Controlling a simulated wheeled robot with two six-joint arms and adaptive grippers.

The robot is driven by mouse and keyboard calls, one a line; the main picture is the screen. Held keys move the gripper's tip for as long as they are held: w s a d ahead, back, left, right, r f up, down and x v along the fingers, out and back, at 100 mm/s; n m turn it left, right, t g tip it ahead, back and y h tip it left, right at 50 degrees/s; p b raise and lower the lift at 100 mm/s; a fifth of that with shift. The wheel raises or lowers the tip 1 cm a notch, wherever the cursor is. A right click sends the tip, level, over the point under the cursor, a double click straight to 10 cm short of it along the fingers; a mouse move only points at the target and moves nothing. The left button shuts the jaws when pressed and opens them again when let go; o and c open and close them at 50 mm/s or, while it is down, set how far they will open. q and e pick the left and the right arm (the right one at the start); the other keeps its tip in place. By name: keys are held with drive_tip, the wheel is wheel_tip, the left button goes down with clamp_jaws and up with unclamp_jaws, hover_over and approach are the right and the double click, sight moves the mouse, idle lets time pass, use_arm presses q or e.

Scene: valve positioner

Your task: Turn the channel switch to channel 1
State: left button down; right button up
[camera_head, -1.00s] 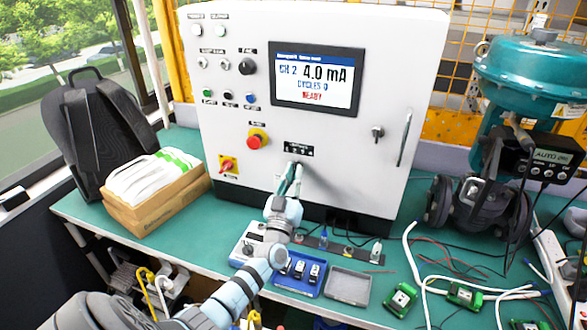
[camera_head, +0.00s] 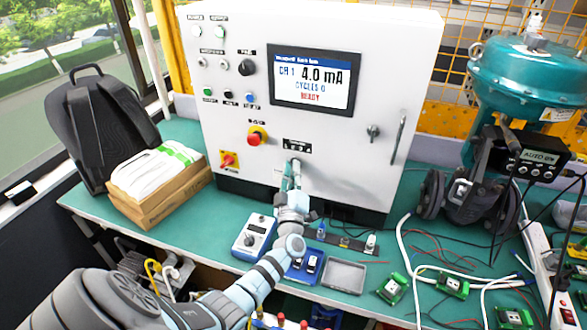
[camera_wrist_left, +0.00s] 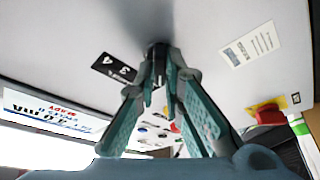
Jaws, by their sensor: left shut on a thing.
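The white control cabinet (camera_head: 225,100) stands on the green bench. Its screen (camera_head: 312,82) now reads CH 1, 4.0 mA, CYCLES 0, READY. The channel switch (camera_wrist_left: 157,50) is a small dark knob low on the cabinet front, mostly covered by my fingers, below a black label (camera_head: 297,144). In the left wrist view the label (camera_wrist_left: 113,68) shows the digits 3 and 4. My left gripper (camera_head: 294,162) is shut on the channel switch; its fingertips (camera_wrist_left: 160,52) meet around the knob. My right gripper is in neither view.
A red emergency button (camera_head: 256,137) and a red-yellow rotary switch (camera_head: 228,160) are left of my gripper. A blue-and-white meter (camera_head: 254,238), a grey tray (camera_head: 344,276) and green circuit boards (camera_head: 392,289) lie on the bench. A cardboard box (camera_head: 160,200) stands left.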

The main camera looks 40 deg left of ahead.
use_arm(q)
drive_tip(key=shift+a+r, duration=0.1)
drive_tip(key=shift+r, duration=0.3)
drive_tip(key=c, duration=1.7)
unclamp_jaws()
drive_tip(key=shift+f, duration=0.3)
drive_tip(key=v, duration=1.2)
drive_tip(key=shift+w+a, duration=0.1)
